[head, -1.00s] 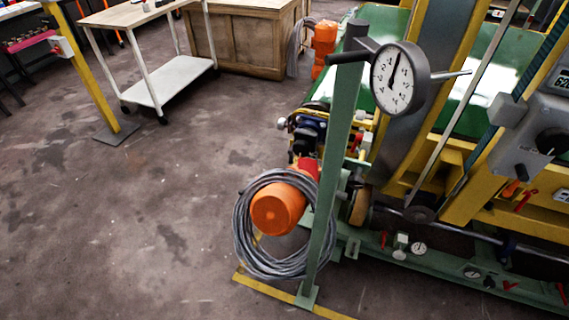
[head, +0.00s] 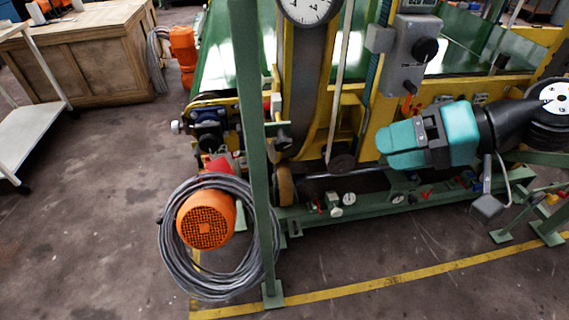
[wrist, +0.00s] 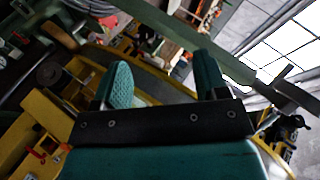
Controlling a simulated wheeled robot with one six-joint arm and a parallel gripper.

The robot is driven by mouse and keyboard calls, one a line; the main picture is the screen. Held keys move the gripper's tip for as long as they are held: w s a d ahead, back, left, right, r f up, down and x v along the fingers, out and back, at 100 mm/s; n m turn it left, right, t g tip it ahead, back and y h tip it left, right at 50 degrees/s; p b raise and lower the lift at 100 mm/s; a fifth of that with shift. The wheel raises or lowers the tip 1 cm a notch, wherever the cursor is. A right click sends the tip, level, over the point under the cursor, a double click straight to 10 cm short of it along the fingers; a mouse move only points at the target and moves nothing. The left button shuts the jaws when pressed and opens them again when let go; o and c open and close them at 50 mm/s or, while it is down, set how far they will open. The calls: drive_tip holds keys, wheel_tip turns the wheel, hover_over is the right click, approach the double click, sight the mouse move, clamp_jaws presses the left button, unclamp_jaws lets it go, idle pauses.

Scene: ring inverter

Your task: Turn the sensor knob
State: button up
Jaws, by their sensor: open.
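A grey box (head: 405,60) is mounted on the yellow frame in the head view. It carries a round black knob (head: 425,49) on its face; I cannot tell for certain that this is the sensor knob. I cannot make out the knob in the wrist view.
A green post (head: 252,150) stands left of the machine, beside an orange motor (head: 205,219) with coiled grey cable (head: 176,270). A round dial gauge (head: 309,8) is cut off at the top. Floor is clear in front, past a yellow line (head: 340,289).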

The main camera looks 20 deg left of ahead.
sight(291, 147)
drive_tip(key=w+a+f+m+t+y+b, duration=0.2)
drive_tip(key=w+f+m+y+b, duration=0.15)
drive_tip(key=w+f, duration=0.45)
drive_tip(key=shift+y, duration=0.45)
drive_tip(key=a+f, duration=0.1)
drive_tip(key=a, duration=0.4)
drive_tip(key=a+f+p, duration=0.1)
drive_tip(key=a, duration=0.5)
drive_tip(key=s+a+f, duration=0.1)
drive_tip(key=a, duration=0.5)
drive_tip(key=shift+a+f+p, duration=0.1)
drive_tip(key=shift+p, duration=0.2)
drive_tip(key=c, duration=0.9)
drive_tip(key=shift+w, duration=0.1)
drive_tip(key=shift+f+g+y+b, duration=0.25)
drive_tip(key=shift+g+y+b, duration=0.05)
drive_tip(key=shift+b, duration=0.7)
